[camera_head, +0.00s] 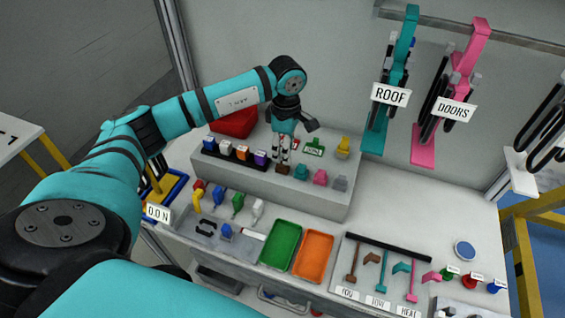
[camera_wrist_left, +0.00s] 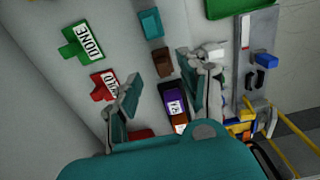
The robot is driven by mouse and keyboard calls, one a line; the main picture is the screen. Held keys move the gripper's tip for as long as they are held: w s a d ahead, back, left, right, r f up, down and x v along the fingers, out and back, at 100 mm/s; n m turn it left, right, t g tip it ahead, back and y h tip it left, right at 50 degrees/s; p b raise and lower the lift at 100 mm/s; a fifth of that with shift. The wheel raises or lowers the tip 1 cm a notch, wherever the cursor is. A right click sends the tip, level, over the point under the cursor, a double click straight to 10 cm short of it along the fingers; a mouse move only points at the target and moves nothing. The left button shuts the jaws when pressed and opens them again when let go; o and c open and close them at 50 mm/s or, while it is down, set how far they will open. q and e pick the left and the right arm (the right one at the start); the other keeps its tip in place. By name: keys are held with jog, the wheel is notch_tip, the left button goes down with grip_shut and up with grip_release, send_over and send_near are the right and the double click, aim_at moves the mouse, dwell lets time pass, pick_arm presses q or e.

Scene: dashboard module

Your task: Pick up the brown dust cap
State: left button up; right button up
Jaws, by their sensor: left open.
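The brown dust cap (camera_head: 282,169) stands on the grey raised step, at the left end of a row with a teal cap (camera_head: 301,172), a pink cap (camera_head: 320,177) and a grey cap (camera_head: 340,183). In the left wrist view the brown dust cap (camera_wrist_left: 162,62) shows between and a little beyond my open fingers, beside the teal cap (camera_wrist_left: 150,22). My left gripper (camera_head: 283,157) points down just above the brown dust cap; it also shows in the left wrist view (camera_wrist_left: 158,82), open and empty. My right gripper is not in view.
Coloured connectors (camera_head: 242,153) sit in a black holder left of the cap. A green DONE block (camera_head: 314,147), a red block and a yellow piece (camera_head: 343,145) stand behind. Green (camera_head: 281,244) and orange trays (camera_head: 313,257) lie in front on the bench.

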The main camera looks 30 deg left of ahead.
aim_at(282, 166)
pick_arm(q)
jog(key=f, duration=0.1)
jog(key=f+p, duration=0.1)
jog(key=f, duration=0.1)
jog(key=f+p, duration=0.1)
jog(key=shift+s+a+f, duration=0.2)
jog(key=shift+s+a, duration=0.05)
jog(key=shift+a, duration=0.1)
jog(key=shift+f, duration=0.3)
jog(key=c, duration=0.8)
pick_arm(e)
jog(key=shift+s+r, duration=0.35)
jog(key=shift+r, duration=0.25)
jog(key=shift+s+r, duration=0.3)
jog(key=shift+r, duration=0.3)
